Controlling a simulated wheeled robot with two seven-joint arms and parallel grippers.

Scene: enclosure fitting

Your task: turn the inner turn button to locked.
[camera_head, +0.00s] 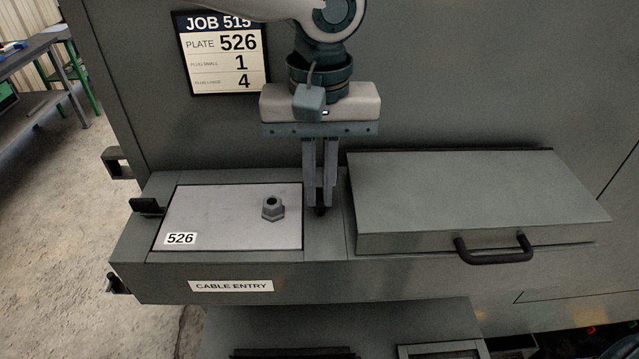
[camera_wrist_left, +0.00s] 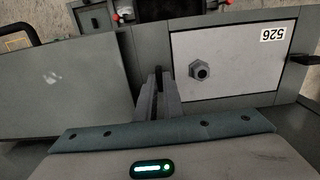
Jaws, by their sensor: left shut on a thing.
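My left gripper (camera_head: 320,205) points down at the strip between the plate and the closed lid. Its fingers are together on a small dark part, the inner turn button (camera_head: 320,212), mostly hidden by the fingertips, so its angle cannot be told. In the left wrist view the gripper (camera_wrist_left: 158,82) is at the plate's inner edge. The pale plate (camera_head: 215,220), marked 526, lies in the cable entry opening with a grey hex plug (camera_head: 272,208) in it. The outer turn button (camera_head: 147,206) is a black tab at the plate's far-left edge. My right gripper is not in view.
A closed grey lid (camera_head: 470,195) with a black handle (camera_head: 495,249) stands right of the gripper. A job card (camera_head: 222,60) reading plate 526, plug small 1, plug large 4 hangs on the wall behind. A bench (camera_head: 40,60) stands far left.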

